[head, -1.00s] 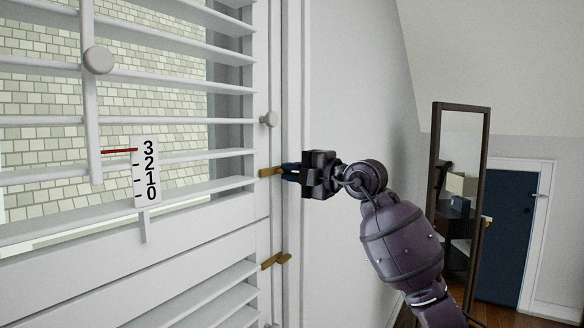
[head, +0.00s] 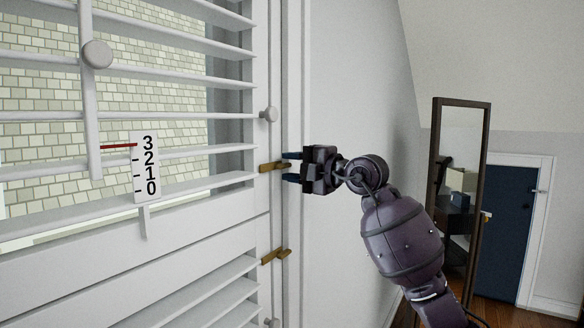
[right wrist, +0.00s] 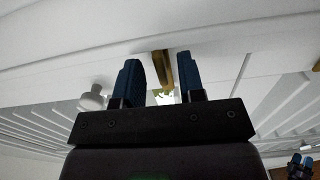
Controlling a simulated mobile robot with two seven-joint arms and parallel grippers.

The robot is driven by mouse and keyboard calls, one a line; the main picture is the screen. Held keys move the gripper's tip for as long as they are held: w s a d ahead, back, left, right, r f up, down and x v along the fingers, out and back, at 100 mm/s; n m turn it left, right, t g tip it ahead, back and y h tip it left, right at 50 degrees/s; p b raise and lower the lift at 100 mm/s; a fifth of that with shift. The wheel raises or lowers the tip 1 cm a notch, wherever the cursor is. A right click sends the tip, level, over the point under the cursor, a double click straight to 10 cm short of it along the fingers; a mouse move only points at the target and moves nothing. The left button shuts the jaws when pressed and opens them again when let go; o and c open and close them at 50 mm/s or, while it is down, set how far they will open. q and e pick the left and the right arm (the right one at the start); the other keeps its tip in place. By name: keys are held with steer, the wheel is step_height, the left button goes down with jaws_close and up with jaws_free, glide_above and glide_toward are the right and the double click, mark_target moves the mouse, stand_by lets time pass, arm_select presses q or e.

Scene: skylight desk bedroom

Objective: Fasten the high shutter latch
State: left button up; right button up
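The white louvred shutter (head: 225,225) fills the left of the head view. The high latch (head: 272,168) is a brass bar lying roughly level across the shutter's right edge and the frame. My right gripper (head: 291,168) is open at the latch's right end, with one blue finger above its line and one below. In the right wrist view the brass latch (right wrist: 161,65) shows between the two spread blue fingers (right wrist: 160,80); I cannot tell whether either touches it. A second, lower brass latch (head: 276,257) sits below. My left gripper is not in the head view.
A round white knob (head: 268,114) sticks out above the high latch. A tilt rod with a knob (head: 97,54) and a number scale (head: 146,167) are on the shutter. A standing mirror (head: 462,200) and a blue door (head: 507,235) are at right.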

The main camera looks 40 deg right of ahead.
steer(key=b+v, duration=0.2)
steer(key=v, duration=0.8)
steer(key=shift+s, duration=0.3)
steer(key=shift+d, duration=0.1)
